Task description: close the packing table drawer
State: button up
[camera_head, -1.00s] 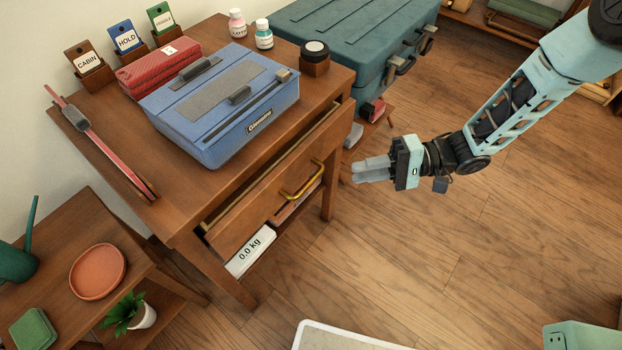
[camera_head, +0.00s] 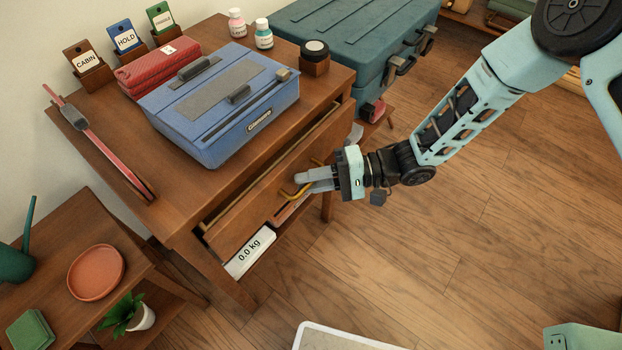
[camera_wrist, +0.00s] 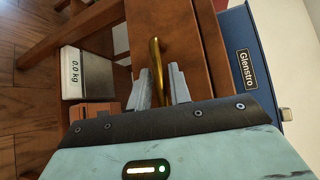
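The packing table (camera_head: 190,205) is brown wood, and its drawer (camera_head: 243,218) stands partly open, with a gap behind the front panel. The drawer has a brass bar handle (camera_head: 288,197). My gripper (camera_head: 304,180) is at the handle, coming from the right, and covers part of it. In the wrist view, the handle (camera_wrist: 155,54) runs up from between the two grey fingers of my gripper (camera_wrist: 161,84). The fingers are apart, one on each side of the handle, with no clear grip on it.
A blue case (camera_head: 225,105) lies on the tabletop above the drawer. A scale (camera_head: 250,252) reading 0.0 kg is on a shelf below. A teal trunk (camera_head: 345,40) stands behind. The wooden floor (camera_head: 440,255) right of the table is clear.

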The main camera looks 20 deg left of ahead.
aim_at(299, 172)
grip_shut()
jog(key=a, duration=0.1)
jog(key=w+a, duration=0.1)
jog(key=a, duration=0.1)
jog(key=shift+w+a+f+b, duration=0.1)
jog(key=shift+w+a+b, duration=0.1)
jog(key=shift+b, duration=0.2)
jog(key=shift+w+a, duration=0.15)
jog(key=shift+a, duration=0.1)
grip_release()
jog(key=shift+a, duration=0.1)
jog(key=shift+r, duration=0.2)
jog(key=p+v, duration=0.1)
jog(key=v, duration=1.6)
jog(key=shift+d, duration=0.35)
jog(key=shift+w+f, duration=0.1)
